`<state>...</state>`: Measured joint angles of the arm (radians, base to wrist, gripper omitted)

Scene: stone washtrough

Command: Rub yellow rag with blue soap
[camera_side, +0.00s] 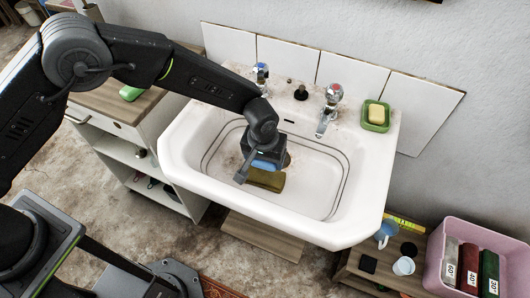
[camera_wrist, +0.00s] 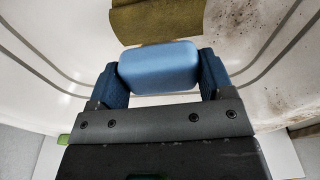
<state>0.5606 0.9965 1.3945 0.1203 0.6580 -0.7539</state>
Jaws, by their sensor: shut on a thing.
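My gripper (camera_side: 262,160) is down inside the white sink, shut on the blue soap (camera_side: 264,164). In the wrist view the blue soap (camera_wrist: 159,68) sits between the two blue finger pads. The yellow rag (camera_side: 267,180), a dull olive yellow, lies on the sink floor just in front of the soap in the side view. In the wrist view the rag (camera_wrist: 157,20) shows beyond the soap, which overlaps its near edge in the picture. I cannot tell whether soap and rag touch.
The white sink (camera_side: 181,153) has raised walls around my gripper. Taps (camera_side: 329,108) stand on its back ledge, with a green dish (camera_side: 376,126) holding a yellow bar at the right. Its basin is clear right of the rag. A pink crate (camera_side: 437,256) stands lower right.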

